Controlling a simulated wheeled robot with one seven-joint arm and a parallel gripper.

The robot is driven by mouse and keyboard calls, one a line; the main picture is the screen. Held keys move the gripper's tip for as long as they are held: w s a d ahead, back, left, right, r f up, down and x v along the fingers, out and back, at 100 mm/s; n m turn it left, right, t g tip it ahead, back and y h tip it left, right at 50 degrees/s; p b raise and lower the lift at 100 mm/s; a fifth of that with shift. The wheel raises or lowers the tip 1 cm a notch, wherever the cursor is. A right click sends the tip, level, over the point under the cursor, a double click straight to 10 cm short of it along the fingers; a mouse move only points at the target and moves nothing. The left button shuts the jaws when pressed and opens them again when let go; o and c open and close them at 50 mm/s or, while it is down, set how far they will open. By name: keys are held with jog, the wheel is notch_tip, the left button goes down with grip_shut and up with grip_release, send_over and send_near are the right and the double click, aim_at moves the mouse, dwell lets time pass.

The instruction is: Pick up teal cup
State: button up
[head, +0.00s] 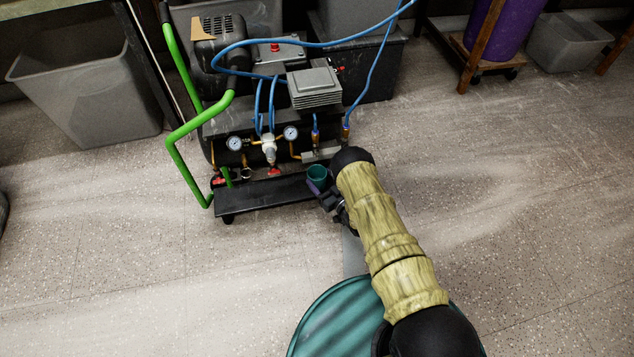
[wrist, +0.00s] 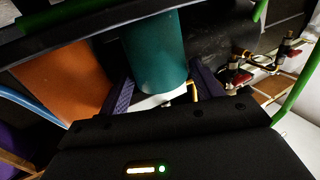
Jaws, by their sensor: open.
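The teal cup (head: 317,172) stands at the right end of the black shelf (head: 268,194) on the front of the air compressor. In the wrist view the cup (wrist: 155,55) is large and lies between the two dark, ridged fingers of my gripper (wrist: 163,88). The fingers are apart, one on each side of the cup. I cannot tell whether either finger touches it. In the head view my gripper (head: 321,187) is beside the cup, on its near side, and partly hidden by my arm.
The air compressor (head: 265,125) has a green handle (head: 181,135), gauges and blue hoses close behind the cup. An orange object (wrist: 65,80) shows beside the cup in the wrist view. A grey bin (head: 90,95) stands at left.

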aim_at(312, 168)
jog(key=shift+b+x, duration=0.75)
jog(key=shift+x, duration=0.7)
jog(key=shift+c, duration=0.5)
jog(key=c, duration=0.5)
jog(key=shift+r, duration=0.1)
jog(key=shift+r+p, duration=0.4)
jog(key=shift+p, duration=0.1)
jog(key=shift+s+d+r+p, duration=0.4)
jog(key=shift+r+p, duration=0.1)
jog(key=shift+p, duration=0.45)
jog(key=shift+f+p+v, duration=0.2)
jog(key=shift+p+v, duration=4.35)
jog(key=shift+v, duration=3.85)
